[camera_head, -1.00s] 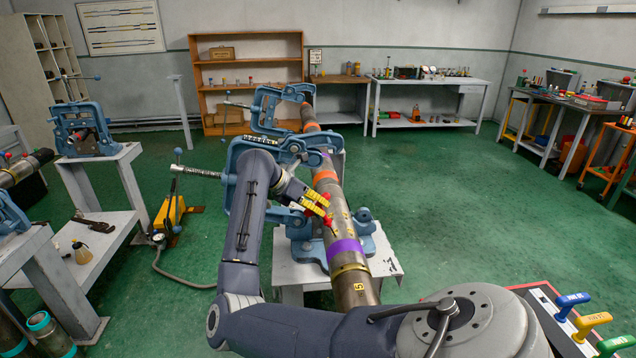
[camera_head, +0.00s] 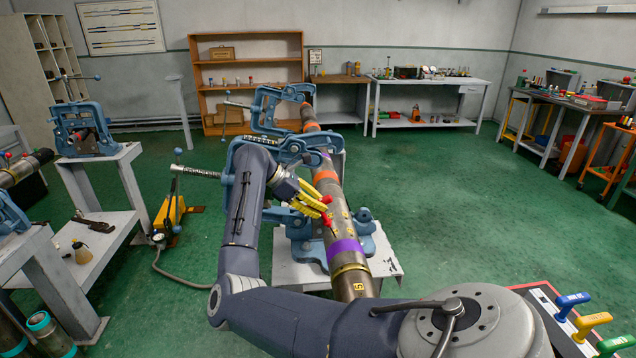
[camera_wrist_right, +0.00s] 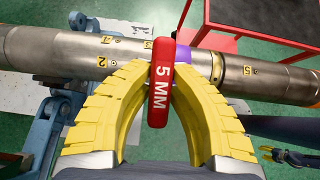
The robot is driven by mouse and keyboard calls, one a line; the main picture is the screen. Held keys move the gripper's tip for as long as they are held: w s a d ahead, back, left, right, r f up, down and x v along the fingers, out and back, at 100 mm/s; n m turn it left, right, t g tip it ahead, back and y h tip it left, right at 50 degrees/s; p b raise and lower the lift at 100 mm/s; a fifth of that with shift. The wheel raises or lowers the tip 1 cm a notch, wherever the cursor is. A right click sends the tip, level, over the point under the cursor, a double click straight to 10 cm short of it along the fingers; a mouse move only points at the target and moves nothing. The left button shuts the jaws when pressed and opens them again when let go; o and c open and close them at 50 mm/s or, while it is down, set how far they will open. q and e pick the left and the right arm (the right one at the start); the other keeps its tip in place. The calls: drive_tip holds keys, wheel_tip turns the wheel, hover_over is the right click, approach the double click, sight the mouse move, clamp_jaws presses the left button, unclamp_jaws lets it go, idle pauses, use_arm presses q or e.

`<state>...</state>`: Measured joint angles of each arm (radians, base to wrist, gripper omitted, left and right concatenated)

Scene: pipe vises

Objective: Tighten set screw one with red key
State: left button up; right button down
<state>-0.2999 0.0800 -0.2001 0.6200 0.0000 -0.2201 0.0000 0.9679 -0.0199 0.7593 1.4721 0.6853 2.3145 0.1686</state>
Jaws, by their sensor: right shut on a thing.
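The red key (camera_wrist_right: 161,95), marked "5 MM" on its handle, is held between the yellow fingers of my right gripper (camera_wrist_right: 165,70). In the head view the right gripper (camera_head: 322,199) is over the pipe, with the red key (camera_head: 328,218) at its fingertips. The pipe (camera_wrist_right: 75,58) runs across the wrist view behind the key and carries small yellow numbered tags, a "2" and a "5" among them. In the head view the pipe (camera_head: 346,228) sits in blue vises. The key's tip and set screw one cannot be made out.
The blue vise (camera_head: 305,226) stands on a white stand (camera_head: 385,272) below the pipe. Blue, yellow and green handles (camera_head: 590,322) stand in a holder at the lower right. A yellow floor pump (camera_head: 170,215) is to the left. The green floor right of the pipe is clear.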

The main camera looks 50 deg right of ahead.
drive_tip(key=shift+f, duration=0.1)
drive_tip(key=m+y, duration=0.1)
drive_tip(key=m, duration=0.2)
drive_tip(key=m+g+y, duration=0.1)
drive_tip(key=m, duration=0.1)
drive_tip(key=shift+m, duration=0.8)
drive_tip(key=m+y, duration=0.2)
drive_tip(key=m, duration=0.3)
drive_tip(key=shift+m, duration=0.3)
drive_tip(key=shift+m+y, duration=0.4)
drive_tip(key=m+y, duration=0.1)
drive_tip(key=m, duration=0.2)
drive_tip(key=m+t+y, duration=0.1)
drive_tip(key=m, duration=0.2)
drive_tip(key=shift+d, duration=0.1)
